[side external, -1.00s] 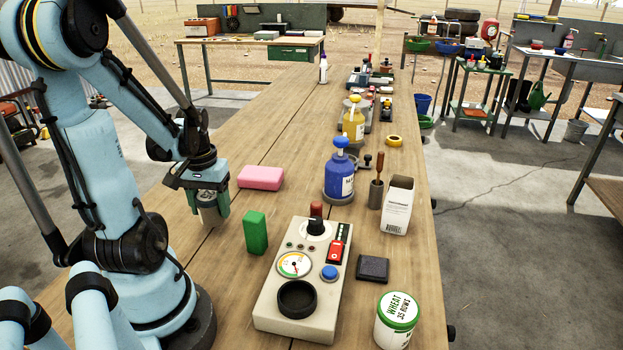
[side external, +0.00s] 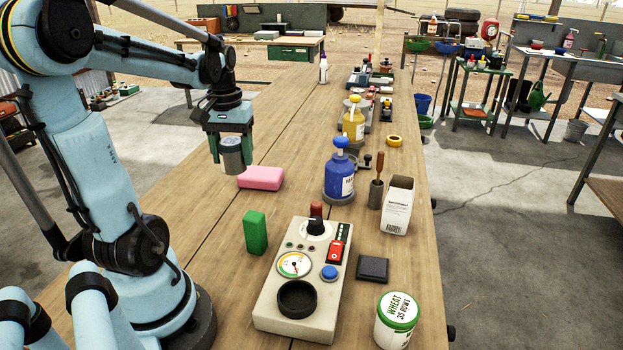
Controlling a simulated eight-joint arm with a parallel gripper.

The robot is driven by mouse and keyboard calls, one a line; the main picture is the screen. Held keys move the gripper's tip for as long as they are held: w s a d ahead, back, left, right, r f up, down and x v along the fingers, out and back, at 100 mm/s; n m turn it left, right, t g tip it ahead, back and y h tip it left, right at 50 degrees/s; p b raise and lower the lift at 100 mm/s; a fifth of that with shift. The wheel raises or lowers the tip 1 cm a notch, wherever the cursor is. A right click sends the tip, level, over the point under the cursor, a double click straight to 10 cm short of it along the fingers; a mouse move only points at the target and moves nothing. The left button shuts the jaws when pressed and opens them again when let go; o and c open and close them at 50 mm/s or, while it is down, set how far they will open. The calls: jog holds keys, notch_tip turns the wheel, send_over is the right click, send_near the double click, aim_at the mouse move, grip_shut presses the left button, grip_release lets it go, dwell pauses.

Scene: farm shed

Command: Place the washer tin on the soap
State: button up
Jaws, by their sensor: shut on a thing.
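The washer tin (side external: 232,156) is a small grey metal cylinder with a paler label. My gripper (side external: 231,150) is shut on it and holds it upright above the table. The soap is a pink block (side external: 261,178) lying flat on the wooden table. The tin hangs at the soap's upper left in the picture and its lower edge appears close to the block. I cannot tell for sure whether the tin is over the soap or behind it, but a gap seems to remain.
A green block (side external: 256,232) stands in front of the soap. A control box (side external: 302,285) with knobs and a gauge lies nearer. A blue pump bottle (side external: 339,177) stands right of the soap, with a yellow one (side external: 353,122) behind. Bare table (side external: 205,190) lies left of the soap.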

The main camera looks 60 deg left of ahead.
jog(key=w+d+r, duration=0.1)
jog(key=w+r, duration=0.1)
jog(key=w, duration=1.1)
send_over(260, 172)
jog(key=shift+n, duration=0.3)
notch_tip(260, 172, down, 7)
jog(key=shift+d+r, duration=0.15)
jog(key=shift+f, duration=2.05)
jog(key=shift+f, duration=0.1)
jog(key=o, duration=1.1)
